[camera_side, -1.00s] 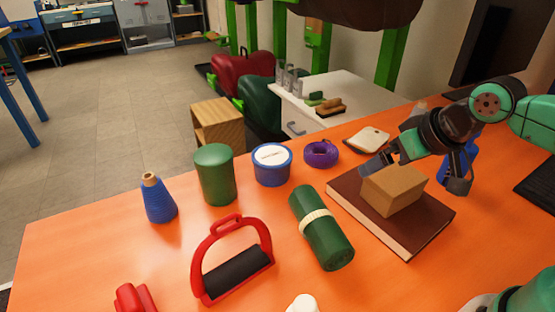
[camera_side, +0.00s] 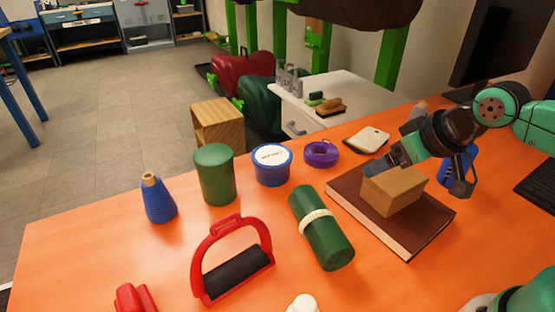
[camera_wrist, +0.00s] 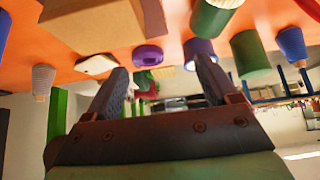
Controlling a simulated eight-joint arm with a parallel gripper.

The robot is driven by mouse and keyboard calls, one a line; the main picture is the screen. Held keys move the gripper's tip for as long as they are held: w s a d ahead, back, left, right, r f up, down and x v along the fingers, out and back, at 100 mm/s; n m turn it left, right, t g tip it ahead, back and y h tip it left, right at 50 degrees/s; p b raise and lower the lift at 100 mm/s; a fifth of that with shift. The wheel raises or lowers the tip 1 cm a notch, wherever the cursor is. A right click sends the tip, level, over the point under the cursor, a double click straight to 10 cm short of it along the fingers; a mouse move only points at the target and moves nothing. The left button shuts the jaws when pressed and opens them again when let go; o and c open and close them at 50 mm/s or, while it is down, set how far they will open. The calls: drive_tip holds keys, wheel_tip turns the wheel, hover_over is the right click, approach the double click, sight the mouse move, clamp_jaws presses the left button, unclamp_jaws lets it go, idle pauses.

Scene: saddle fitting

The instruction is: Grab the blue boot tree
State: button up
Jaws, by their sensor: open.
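A blue object (camera_side: 457,165), probably the blue boot tree, is at the right of the side view behind my gripper, which partly hides it. A blue piece (camera_wrist: 3,32) at the left edge of the wrist view may be the same object. My gripper (camera_side: 420,174) is open and empty, over the area of the tan box and the brown book. Its two fingers (camera_wrist: 160,75) stand apart in the wrist view with nothing held between them. I cannot tell how far the fingers are from the blue object.
A tan box (camera_side: 392,191) lies on a brown book (camera_side: 425,230).

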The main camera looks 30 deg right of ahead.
drive_tip(key=shift+r, duration=0.1)
wheel_tip(320, 180, up, 4)
drive_tip(key=r, duration=0.1)
drive_tip(key=w+d+m+t+h, duration=0.3)
drive_tip(key=d+m, duration=0.1)
drive_tip(key=d, duration=0.8)
drive_tip(key=s+d+m+h, duration=0.4)
drive_tip(key=s+d+h, duration=0.2)
drive_tip(key=d, duration=0.7)
drive_tip(key=shift+t+y, duration=0.3)
drive_tip(key=shift+w+d+f, duration=0.35)
drive_tip(key=shift+w+f, duration=0.4)
drive_tip(key=shift+f, duration=0.55)
drive_tip(key=shift+w+d+f, duration=0.3)
drive_tip(key=shift+w+f, duration=0.5)
drive_tip(key=shift+f, duration=0.45)
drive_tip(key=shift+w+d+f, duration=0.35)
drive_tip(key=shift+w+f, duration=0.4)
drive_tip(key=shift+f, duration=0.55)
clamp_jaws()
